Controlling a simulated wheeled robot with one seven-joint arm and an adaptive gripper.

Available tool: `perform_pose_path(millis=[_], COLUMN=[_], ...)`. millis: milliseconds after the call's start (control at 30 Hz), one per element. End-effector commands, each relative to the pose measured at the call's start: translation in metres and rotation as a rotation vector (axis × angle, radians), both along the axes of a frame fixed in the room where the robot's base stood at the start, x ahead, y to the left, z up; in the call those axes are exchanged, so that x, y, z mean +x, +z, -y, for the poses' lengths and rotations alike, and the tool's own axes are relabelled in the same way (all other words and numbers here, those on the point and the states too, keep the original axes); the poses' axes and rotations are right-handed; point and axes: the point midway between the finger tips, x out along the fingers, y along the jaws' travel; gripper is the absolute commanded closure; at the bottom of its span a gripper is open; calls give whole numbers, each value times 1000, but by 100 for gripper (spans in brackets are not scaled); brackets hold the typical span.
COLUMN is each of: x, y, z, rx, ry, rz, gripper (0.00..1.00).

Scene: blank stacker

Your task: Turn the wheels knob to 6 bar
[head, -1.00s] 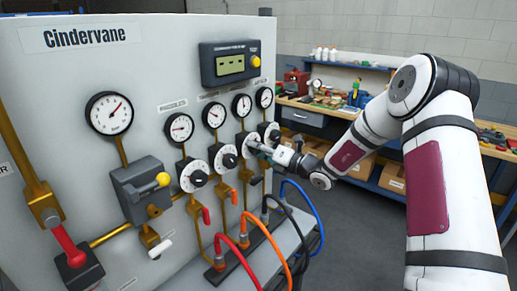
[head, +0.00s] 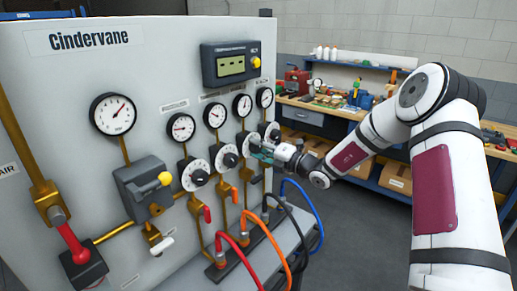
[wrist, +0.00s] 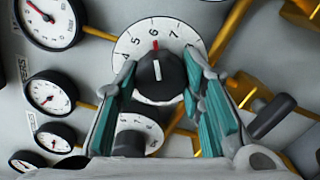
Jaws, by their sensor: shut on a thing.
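The held black knob (wrist: 160,80) is the third in the row, on a white numbered dial (wrist: 128,50). In the wrist view its red mark points close to the 6. My gripper (wrist: 155,90) has its teal-padded fingers on both sides of the knob, shut on it. In the head view my gripper (head: 257,149) partly covers this dial (head: 243,146). The gauge above it (head: 242,105) has its needle near the top, leaning slightly right. The small labels are too blurred to read, so I cannot tell which one says wheels.
Two knobs (head: 199,177) (head: 230,160) stand to the left and another (head: 275,134) close on the right. Valve levers (head: 207,214) and coloured hoses (head: 265,240) lie below. A workbench (head: 320,107) stands behind my arm.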

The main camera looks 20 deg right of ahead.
Motion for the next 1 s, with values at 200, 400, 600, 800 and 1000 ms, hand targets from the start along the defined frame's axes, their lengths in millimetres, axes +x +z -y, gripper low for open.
perform_pose_path(millis=[200, 400, 600, 800, 1000], x=[0, 0, -1, -16, -49], y=[-1, 0, 0, 0, -1], z=[1, 1, 1, 14, 38], rx=[-2, -1, -2, -2, -2], ry=[-2, -1, 0, -3, -4], rz=[-1, 0, 0, 0, -2], gripper=[62, 44, 44, 44, 44])
